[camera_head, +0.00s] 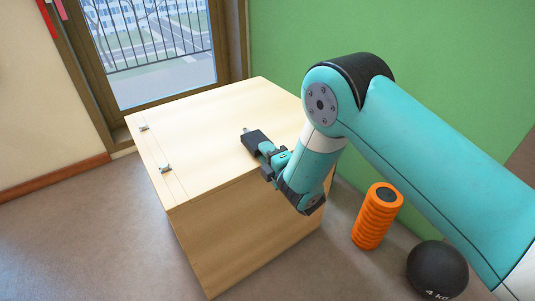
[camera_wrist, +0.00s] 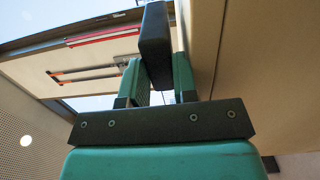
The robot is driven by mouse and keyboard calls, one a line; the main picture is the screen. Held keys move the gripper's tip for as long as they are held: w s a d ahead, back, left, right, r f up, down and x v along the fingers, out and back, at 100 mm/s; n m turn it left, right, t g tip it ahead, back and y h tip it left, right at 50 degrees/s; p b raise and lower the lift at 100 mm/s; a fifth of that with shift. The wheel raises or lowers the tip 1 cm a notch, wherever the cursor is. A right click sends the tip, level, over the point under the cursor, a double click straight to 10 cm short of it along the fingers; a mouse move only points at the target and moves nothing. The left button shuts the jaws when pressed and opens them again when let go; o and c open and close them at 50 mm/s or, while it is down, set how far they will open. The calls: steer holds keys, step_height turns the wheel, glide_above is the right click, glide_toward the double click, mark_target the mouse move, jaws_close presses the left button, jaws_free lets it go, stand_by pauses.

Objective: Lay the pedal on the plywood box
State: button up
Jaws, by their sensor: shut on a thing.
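The plywood box (camera_head: 215,120) is a large pale wooden cube with two metal latches on its left side. The pedal (camera_head: 255,141) is a small black block with a short metal stub at its far end. It shows over the box top, near the right part. My gripper (camera_head: 271,155) is shut on the pedal and reaches in low from the right. In the wrist view the black pedal (camera_wrist: 154,45) stands between the two teal fingers (camera_wrist: 158,78), close beside a tan surface that looks like the box top (camera_wrist: 255,60). I cannot tell whether the pedal touches it.
An orange ribbed roller (camera_head: 377,216) stands on the floor right of the box. A black ball (camera_head: 437,268) marked 4 kg lies nearer, under my arm. A glazed door (camera_head: 155,50) and a green wall (camera_head: 290,40) are behind. The box top's left part is clear.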

steer(key=shift+s+f+b, duration=0.15)
steer(key=shift+f+b, duration=0.15)
steer(key=shift+f, duration=0.3)
steer(key=shift+s+f+b, duration=0.15)
steer(key=shift+f+b, duration=0.1)
steer(key=shift+f, duration=0.3)
steer(key=o, duration=0.8)
steer(key=s+f+b, duration=0.1)
steer(key=b, duration=0.3)
steer(key=shift+s+d+f, duration=0.1)
steer(key=shift+d, duration=0.3)
steer(key=shift+o, duration=1)
steer(key=r+b+v, duration=0.1)
steer(key=r+v, duration=0.2)
steer(key=v, duration=1.2)
steer(key=shift+d+y, duration=0.3)
